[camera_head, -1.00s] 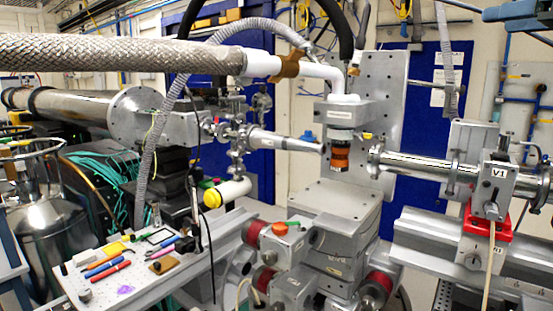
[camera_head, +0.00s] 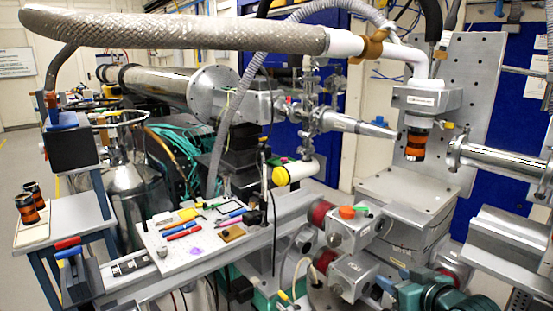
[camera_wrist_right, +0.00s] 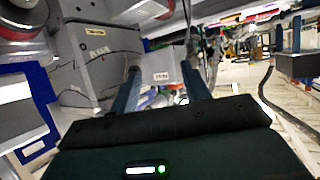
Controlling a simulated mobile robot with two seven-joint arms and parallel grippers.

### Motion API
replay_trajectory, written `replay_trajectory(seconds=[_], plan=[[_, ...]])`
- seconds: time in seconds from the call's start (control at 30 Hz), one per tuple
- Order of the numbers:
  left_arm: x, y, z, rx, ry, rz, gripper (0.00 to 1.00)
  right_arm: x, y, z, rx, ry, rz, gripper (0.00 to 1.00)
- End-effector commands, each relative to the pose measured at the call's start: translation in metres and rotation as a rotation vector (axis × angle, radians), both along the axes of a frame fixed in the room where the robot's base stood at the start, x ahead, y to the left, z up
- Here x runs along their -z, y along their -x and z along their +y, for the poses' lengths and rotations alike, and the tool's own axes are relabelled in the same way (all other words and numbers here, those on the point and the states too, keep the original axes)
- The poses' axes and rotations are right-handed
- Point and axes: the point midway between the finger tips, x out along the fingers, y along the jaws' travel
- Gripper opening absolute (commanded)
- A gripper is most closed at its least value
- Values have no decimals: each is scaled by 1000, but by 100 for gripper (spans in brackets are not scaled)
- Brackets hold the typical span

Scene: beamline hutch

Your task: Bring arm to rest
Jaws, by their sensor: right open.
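My right gripper (camera_head: 386,289) shows low at the right of the head view, at the end of my teal arm, beside the lower part of the diffractometer stage (camera_head: 395,245). In the right wrist view its two blue-grey fingers (camera_wrist_right: 160,72) stand well apart with nothing between them, so it is open and empty. The rest of my right arm is partly cut off by the bottom edge of the head view.
A bench plate (camera_head: 165,265) with several small tools lies at the left centre. A braided hose (camera_head: 180,32) crosses above; a beam pipe (camera_head: 500,162) lies right.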

Motion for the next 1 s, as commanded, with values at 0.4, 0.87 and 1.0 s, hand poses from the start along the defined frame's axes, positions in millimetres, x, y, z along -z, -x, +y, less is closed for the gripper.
replay_trajectory(seconds=[0.4,0.87,1.0], plan=[[-2,0,1,-5,-1,3,36,179,194,101,-39,-4,155,47],[-4,-3,2,-6,-1,-3,36,195,244,119,-37,8,180,47],[-4,-3,2,-6,-1,-3,36,195,244,119,-37,7,180,47]])
